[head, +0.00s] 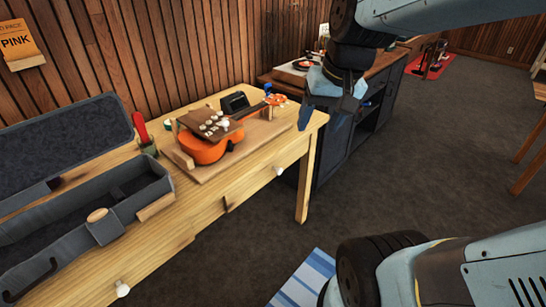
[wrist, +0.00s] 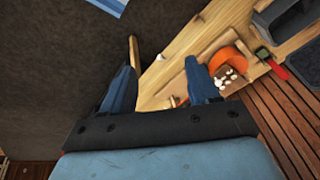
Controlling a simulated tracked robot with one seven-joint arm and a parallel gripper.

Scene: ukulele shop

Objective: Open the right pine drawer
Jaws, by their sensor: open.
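The pine table (head: 180,205) has a right drawer (head: 252,184) with a round pale knob (head: 279,170). The drawer front looks flush with the table front, so it appears closed. My gripper (head: 322,108) hangs above and beyond the table's right end, apart from the knob. In the wrist view my gripper (wrist: 160,82) has its two blue fingers spread wide with nothing between them. A small pale knob (wrist: 173,101) shows in the gap between the fingers, farther away. The left drawer's knob (head: 122,288) is at the lower left.
A dark cabinet (head: 350,130) stands behind. Carpet in front is clear, with a blue striped mat (head: 308,282).

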